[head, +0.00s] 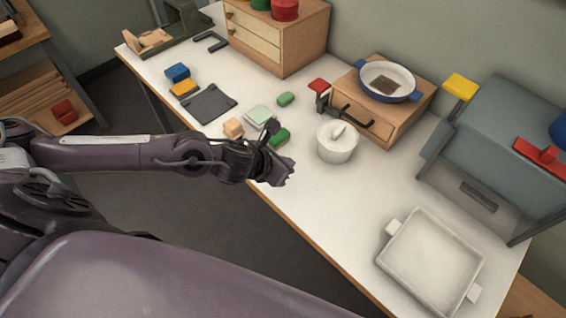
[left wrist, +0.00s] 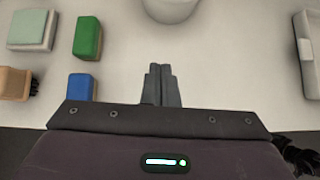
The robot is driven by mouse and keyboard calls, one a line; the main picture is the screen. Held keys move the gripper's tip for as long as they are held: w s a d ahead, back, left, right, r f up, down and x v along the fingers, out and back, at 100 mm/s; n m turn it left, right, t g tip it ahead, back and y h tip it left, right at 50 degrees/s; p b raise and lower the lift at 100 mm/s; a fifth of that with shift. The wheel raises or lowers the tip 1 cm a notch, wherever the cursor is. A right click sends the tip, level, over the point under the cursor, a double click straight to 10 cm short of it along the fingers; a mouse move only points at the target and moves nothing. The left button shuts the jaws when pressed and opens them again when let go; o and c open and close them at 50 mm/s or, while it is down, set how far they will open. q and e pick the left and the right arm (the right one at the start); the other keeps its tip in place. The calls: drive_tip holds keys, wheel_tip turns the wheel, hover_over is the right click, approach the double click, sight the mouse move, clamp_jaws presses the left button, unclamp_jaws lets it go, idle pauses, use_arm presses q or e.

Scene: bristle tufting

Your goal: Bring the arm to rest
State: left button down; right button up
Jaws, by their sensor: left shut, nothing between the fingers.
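My left arm comes in from the left in the head view, and its gripper (head: 284,176) hangs over the front edge of the white table. In the left wrist view my left gripper (left wrist: 161,72) is shut and empty, its two fingers side by side above bare table. A green block (left wrist: 88,38) and a blue block (left wrist: 82,87) lie to the left of the fingers. The green block also shows in the head view (head: 280,137), just behind the gripper. My right gripper is not in view.
A white pot (head: 337,143) stands just beyond the gripper. A wooden block (head: 233,128) and pale green block (head: 259,117) lie near the arm. A white tray (head: 432,262) sits at the right; wooden drawer boxes (head: 376,116) stand behind. The table before the tray is clear.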

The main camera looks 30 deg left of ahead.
use_arm(q)
drive_tip(key=s+d+r+n, duration=0.25)
drive_tip(key=d+n, duration=0.25)
drive_tip(key=n, duration=0.4)
drive_tip(key=s+d+r+n, duration=0.1)
drive_tip(key=d+r+n, duration=0.3)
drive_tip(key=n, duration=0.5)
drive_tip(key=s+a+f+n+g+y, duration=0.25)
drive_tip(key=s+a+n, duration=0.25)
drive_tip(key=n, duration=0.5)
drive_tip(key=s+a+f+n+g+y, duration=0.1)
drive_tip(key=s+a+f+n+g, duration=0.3)
drive_tip(key=n, duration=0.7)
wheel_tip(320, 180, down, 29)
drive_tip(key=s, duration=0.3)
drive_tip(key=s+a+f, duration=0.2)
drive_tip(key=s+f, duration=0.7)
drive_tip(key=s+a+f+m, duration=0.1)
drive_tip(key=s+a+f, duration=0.1)
drive_tip(key=s+f, duration=0.7)
drive_tip(key=shift+s+g, duration=0.45)
drive_tip(key=shift+s, duration=0.15)
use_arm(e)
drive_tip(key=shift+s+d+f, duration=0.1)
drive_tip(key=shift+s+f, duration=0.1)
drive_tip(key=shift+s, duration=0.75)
